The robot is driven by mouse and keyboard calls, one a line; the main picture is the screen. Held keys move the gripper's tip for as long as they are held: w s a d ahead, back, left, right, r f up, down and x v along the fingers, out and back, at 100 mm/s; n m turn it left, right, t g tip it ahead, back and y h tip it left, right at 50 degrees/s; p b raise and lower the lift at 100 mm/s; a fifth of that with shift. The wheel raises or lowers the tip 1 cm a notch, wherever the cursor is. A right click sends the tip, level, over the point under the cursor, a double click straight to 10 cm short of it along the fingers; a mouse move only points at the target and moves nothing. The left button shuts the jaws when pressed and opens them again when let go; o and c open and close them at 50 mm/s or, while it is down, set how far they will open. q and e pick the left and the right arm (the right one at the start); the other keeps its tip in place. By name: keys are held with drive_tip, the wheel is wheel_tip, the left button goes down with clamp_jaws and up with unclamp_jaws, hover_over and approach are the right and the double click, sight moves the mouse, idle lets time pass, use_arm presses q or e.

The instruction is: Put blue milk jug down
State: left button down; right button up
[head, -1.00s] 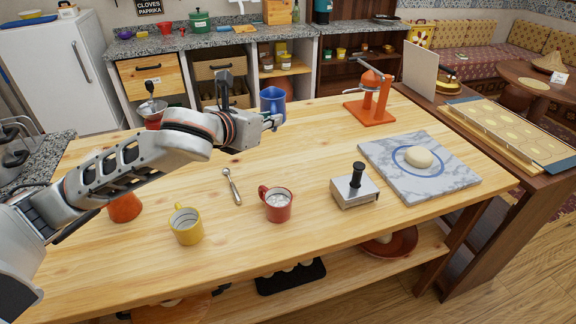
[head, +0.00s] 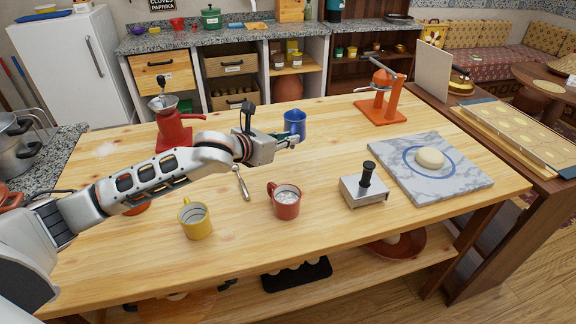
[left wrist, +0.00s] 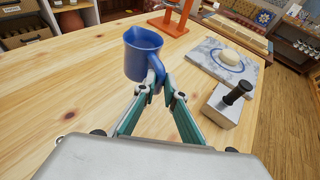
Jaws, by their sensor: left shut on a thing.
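The blue milk jug (head: 295,122) is at the far middle of the wooden table (head: 330,245). It also shows in the left wrist view (left wrist: 142,56), upright, with its handle toward my gripper. My left gripper (head: 291,139) is shut on the jug's handle; in the left wrist view its fingertips (left wrist: 164,88) meet at the handle. The jug's base looks at or very close to the tabletop; I cannot tell whether it touches. My right gripper is not in view.
A red mug (head: 286,203) and a yellow mug (head: 195,220) stand near the front. A metal tamper box (head: 363,191), a marble slab (head: 462,185) with dough, and an orange press (head: 381,108) are to the right. A red grinder (head: 172,130) stands left. Table around the jug is clear.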

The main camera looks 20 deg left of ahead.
use_arm(q)
drive_tip(key=shift+f+b, duration=0.3)
drive_tip(key=shift+f, duration=4.2)
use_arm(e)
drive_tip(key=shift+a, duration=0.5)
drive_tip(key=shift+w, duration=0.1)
use_arm(q)
drive_tip(key=c, duration=2.1)
unclamp_jaws()
drive_tip(key=shift+f, duration=0.1)
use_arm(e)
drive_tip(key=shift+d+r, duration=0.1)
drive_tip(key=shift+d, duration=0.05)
use_arm(q)
drive_tip(key=shift+s, duration=0.1)
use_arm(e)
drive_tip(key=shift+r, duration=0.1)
